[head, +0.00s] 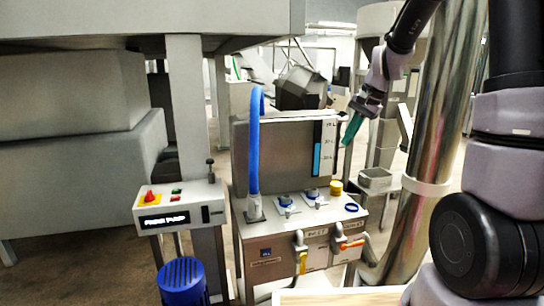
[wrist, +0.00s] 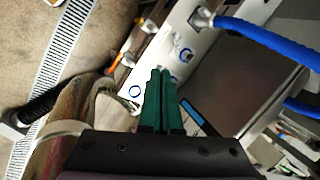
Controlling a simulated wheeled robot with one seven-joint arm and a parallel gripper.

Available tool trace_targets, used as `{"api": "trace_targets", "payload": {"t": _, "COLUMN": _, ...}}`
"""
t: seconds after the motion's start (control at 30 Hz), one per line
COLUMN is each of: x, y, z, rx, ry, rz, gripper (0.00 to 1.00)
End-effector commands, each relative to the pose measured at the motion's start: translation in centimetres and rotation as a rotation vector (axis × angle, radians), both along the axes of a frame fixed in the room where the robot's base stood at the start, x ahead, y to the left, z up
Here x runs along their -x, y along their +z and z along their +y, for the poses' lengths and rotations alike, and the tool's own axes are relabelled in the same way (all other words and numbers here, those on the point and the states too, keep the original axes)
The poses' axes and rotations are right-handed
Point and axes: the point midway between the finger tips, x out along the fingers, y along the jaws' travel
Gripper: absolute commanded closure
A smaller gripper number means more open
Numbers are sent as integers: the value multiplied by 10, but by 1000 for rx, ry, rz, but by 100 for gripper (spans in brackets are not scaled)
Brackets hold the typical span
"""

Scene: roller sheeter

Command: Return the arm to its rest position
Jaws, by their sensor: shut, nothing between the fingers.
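My gripper (head: 351,128) is at the end of my raised arm, at the upper right in the head view. It hangs in front of the right edge of the steel tank (head: 272,150), near its level scale. In the wrist view its two green fingers (wrist: 161,75) lie side by side, shut with nothing between them. The fingers point toward the machine's top panel, apart from it as far as I can tell.
A blue hose (head: 254,140) arches from the machine top. Valves with yellow (head: 302,263) and orange (head: 352,245) handles stick out in front. A control box (head: 180,208) and blue motor (head: 183,282) stand left. A shiny steel pipe (head: 432,130) rises beside my arm. A floor grate (wrist: 55,70) shows in the wrist view.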

Motion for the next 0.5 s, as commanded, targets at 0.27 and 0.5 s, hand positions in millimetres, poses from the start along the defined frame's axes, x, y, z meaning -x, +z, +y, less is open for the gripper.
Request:
{"api": "trace_targets", "payload": {"t": 0.27, "x": 86, "y": 88, "z": -5, "rx": 101, "ry": 110, "rz": -199, "gripper": 100}}
{"api": "trace_targets", "payload": {"t": 0.5, "x": 164, "y": 128, "z": -12, "rx": 192, "ry": 188, "rz": -354, "gripper": 100}}
